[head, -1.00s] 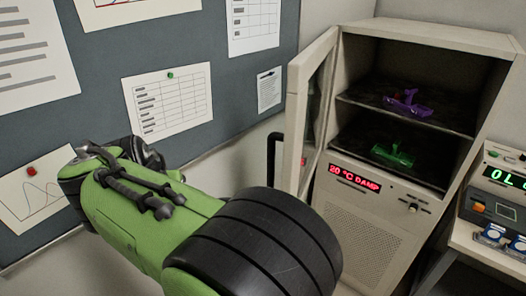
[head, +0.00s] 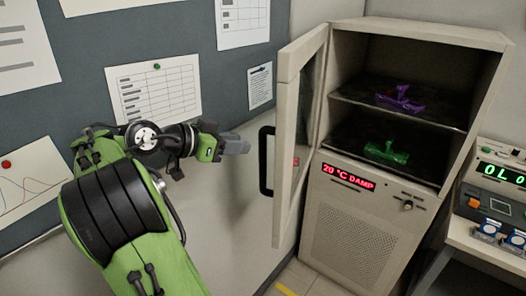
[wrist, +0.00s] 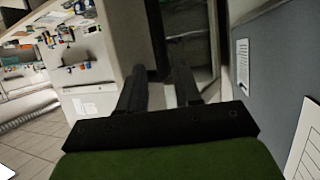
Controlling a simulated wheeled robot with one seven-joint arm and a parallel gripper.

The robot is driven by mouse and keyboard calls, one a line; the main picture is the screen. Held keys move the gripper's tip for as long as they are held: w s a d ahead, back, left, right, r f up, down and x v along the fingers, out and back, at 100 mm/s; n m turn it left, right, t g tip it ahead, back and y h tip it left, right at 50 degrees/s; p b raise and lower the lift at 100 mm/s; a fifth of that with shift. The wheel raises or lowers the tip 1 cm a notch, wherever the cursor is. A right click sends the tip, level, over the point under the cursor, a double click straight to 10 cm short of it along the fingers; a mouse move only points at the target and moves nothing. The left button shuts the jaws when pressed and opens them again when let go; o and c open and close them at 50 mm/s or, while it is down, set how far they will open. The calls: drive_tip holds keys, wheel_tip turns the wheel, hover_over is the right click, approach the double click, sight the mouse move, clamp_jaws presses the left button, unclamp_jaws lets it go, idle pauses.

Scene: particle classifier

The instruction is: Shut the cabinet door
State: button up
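The cabinet (head: 420,34) stands at the right in the head view, with its interior exposed. Its framed glass door (head: 290,190) is hinged at the cabinet's left side and stands wide open, swung out toward me. A black bar handle (head: 266,161) is on the door's outer, left face. My gripper (head: 246,146) is just left of the handle, apart from it, pointing right toward the door. In the wrist view my gripper's two fingers (wrist: 158,82) are spread with an empty gap between them. A dark upright bar, probably the handle, shows beyond the fingertips.
A purple item (head: 402,98) and a green item (head: 386,152) sit on the cabinet's shelves. A notice board (head: 90,50) covers the wall behind my arm. A bench with an instrument (head: 495,190) stands right of the cabinet. The floor before the cabinet looks clear.

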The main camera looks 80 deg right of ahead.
sight(260, 144)
drive_tip(key=x, duration=0.9)
drive_tip(key=shift+a, duration=0.1)
clamp_jaws()
